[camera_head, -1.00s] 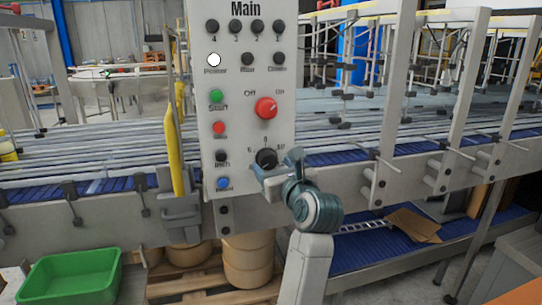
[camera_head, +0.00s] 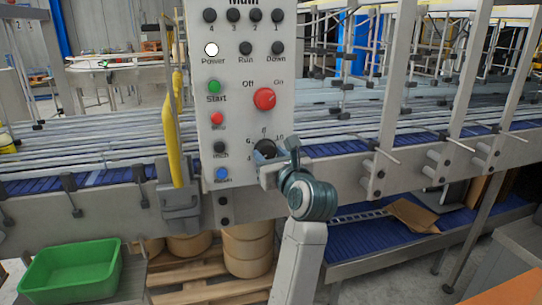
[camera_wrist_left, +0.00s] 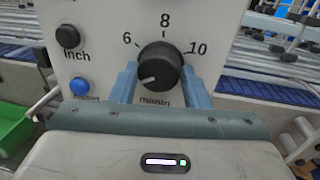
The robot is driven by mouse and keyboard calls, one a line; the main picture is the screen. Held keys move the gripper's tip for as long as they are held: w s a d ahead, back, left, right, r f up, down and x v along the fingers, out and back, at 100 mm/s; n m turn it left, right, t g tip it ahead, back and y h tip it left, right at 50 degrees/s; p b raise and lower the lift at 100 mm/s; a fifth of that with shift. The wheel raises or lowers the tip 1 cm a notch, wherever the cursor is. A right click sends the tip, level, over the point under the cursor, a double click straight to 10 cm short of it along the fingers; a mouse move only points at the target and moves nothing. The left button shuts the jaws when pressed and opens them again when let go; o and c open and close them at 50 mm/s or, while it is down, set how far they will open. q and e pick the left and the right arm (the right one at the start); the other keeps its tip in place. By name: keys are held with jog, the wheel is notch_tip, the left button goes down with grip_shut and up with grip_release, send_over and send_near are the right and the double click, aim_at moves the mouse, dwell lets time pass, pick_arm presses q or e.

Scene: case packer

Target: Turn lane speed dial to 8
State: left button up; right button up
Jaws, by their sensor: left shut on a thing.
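The lane speed dial (camera_head: 265,148) is a black round knob low on the grey Main control panel (camera_head: 238,120). In the left wrist view the dial (camera_wrist_left: 158,66) has 6, 8 and 10 printed around its top, with "m/min" below. Its white pointer line points to the lower left, below the 6. My left gripper (camera_head: 270,163) is shut on the dial, with one blue finger on each side of it in the left wrist view (camera_wrist_left: 160,85). The fingers cover part of the scale. My right gripper is not in view.
A red Off/On switch (camera_head: 264,99) sits above the dial. Green Start (camera_head: 214,87), black inch (camera_head: 219,147) and blue (camera_head: 222,174) buttons are at its left. A yellow guard (camera_head: 173,135) stands left of the panel. The conveyor (camera_head: 90,180) runs behind.

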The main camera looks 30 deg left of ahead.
pick_arm(q)
jog(key=m+p, duration=0.1)
jog(key=m, duration=0.2)
jog(key=shift+p, duration=0.4)
jog(key=m+p, duration=0.2)
jog(key=m, duration=0.1)
jog(key=shift+r+t, duration=0.1)
jog(key=shift+t, duration=0.2)
jog(key=m+p, duration=0.6)
jog(key=shift+s+a+t, duration=0.1)
jog(key=shift+t, duration=0.3)
jog(key=shift+m+p, duration=0.65)
jog(key=shift+m, duration=0.35)
jog(key=m, duration=0.3)
jog(key=shift+f+t, duration=0.2)
jog(key=shift+t, duration=0.2)
jog(key=m, duration=0.5)
jog(key=shift+s+a+m+t+h, duration=0.1)
jog(key=shift+m+t+h, duration=0.2)
jog(key=shift+m+h, duration=0.1)
jog(key=shift+r+m+t, duration=0.1)
jog(key=shift+m+t, duration=0.2)
jog(key=shift+m, duration=1)
